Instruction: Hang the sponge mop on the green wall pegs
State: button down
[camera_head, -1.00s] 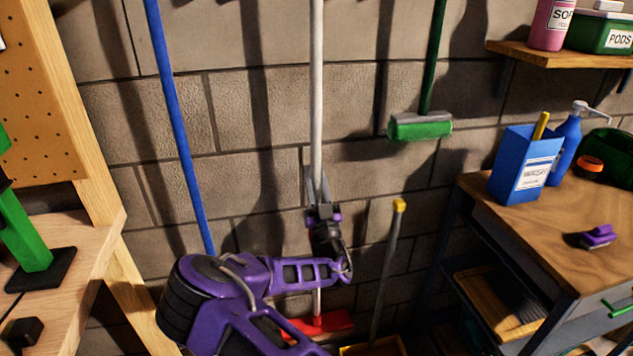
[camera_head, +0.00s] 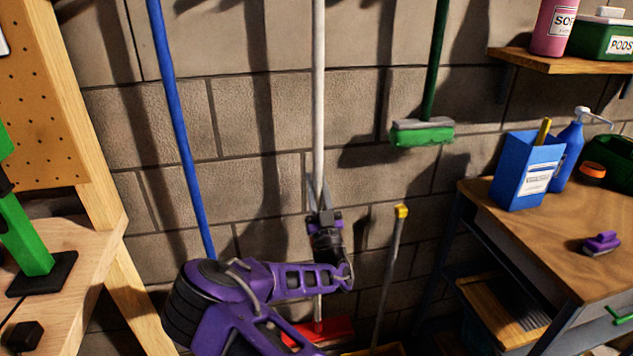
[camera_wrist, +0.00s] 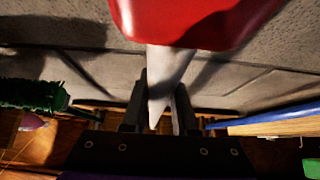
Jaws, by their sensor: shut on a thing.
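A mop with a white pole (camera_head: 318,90) and a red head (camera_head: 318,329) stands nearly upright against the block wall. My gripper (camera_head: 319,192) is shut on its pole, well above the head. In the wrist view the fingers (camera_wrist: 160,105) close around the pale pole, and the smooth red head (camera_wrist: 190,20) fills the top of the picture. The top of the pole is out of view. I see no green wall pegs in either view.
A blue pole (camera_head: 178,120) stands left. A green-headed brush (camera_head: 422,132) hangs on the wall at right. A yellow-topped grey pole (camera_head: 390,275) stands lower right. A wooden cart (camera_head: 540,235) stands at right, below a shelf (camera_head: 560,64). A workbench (camera_head: 75,245) is left.

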jog(key=shift+f, duration=0.5)
jog(key=c, duration=0.6)
grip_release()
jog(key=shift+f, duration=0.1)
